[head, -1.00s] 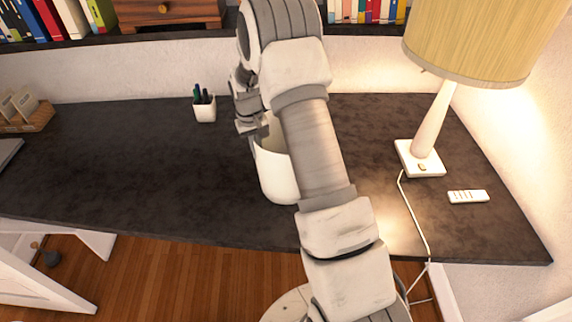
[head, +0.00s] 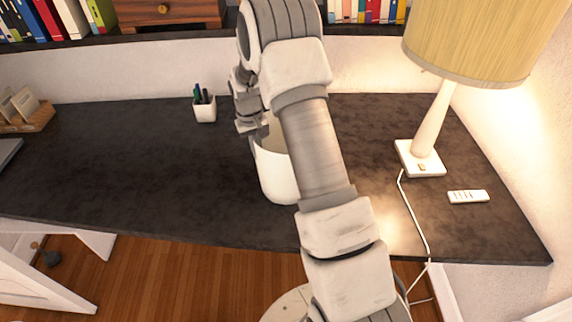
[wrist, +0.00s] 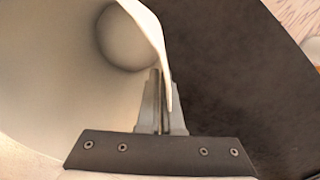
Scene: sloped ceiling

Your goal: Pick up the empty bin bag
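A white, open-topped, rounded container (head: 273,178) stands on the dark desk, partly hidden behind my arm. It is the only thing that fits the empty bin bag, though it looks stiff like a bin. In the wrist view its pale inner wall (wrist: 60,75) fills the left side, and no contents show in the visible part. My gripper (wrist: 158,78) is at its rim, with the fingers close together and the thin wall between them.
A lamp (head: 420,160) with a trailing cord and a white remote (head: 468,196) are on the right. A bookshelf (head: 90,38) runs along the back.

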